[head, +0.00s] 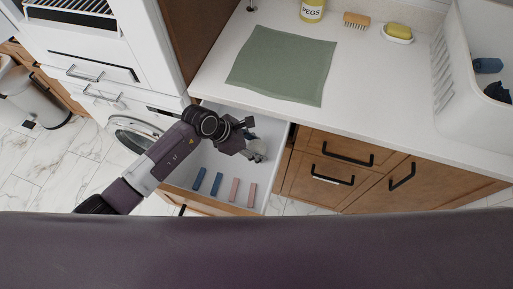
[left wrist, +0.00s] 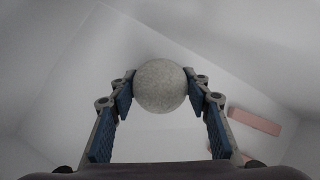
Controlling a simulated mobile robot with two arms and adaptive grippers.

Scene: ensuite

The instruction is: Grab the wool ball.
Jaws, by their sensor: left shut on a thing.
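The wool ball (left wrist: 160,86) is a round, speckled grey ball, seen in the left wrist view between the two blue-padded fingers of my left gripper. My left gripper (head: 250,142) is shut on it. In the head view the gripper reaches into the open white drawer (head: 278,165), near its back right part. The ball is hard to make out there, as the fingers cover most of it. I cannot tell whether the ball touches the drawer floor. My right gripper is not in view.
Two blue blocks (head: 216,184) and two pink blocks (head: 251,195) lie at the drawer's front. Above is a white counter (head: 375,105) with a green cloth (head: 282,65), a yellow peg container (head: 312,10), a brush (head: 356,20) and a white basket (head: 470,100). A washing machine (head: 135,132) stands left.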

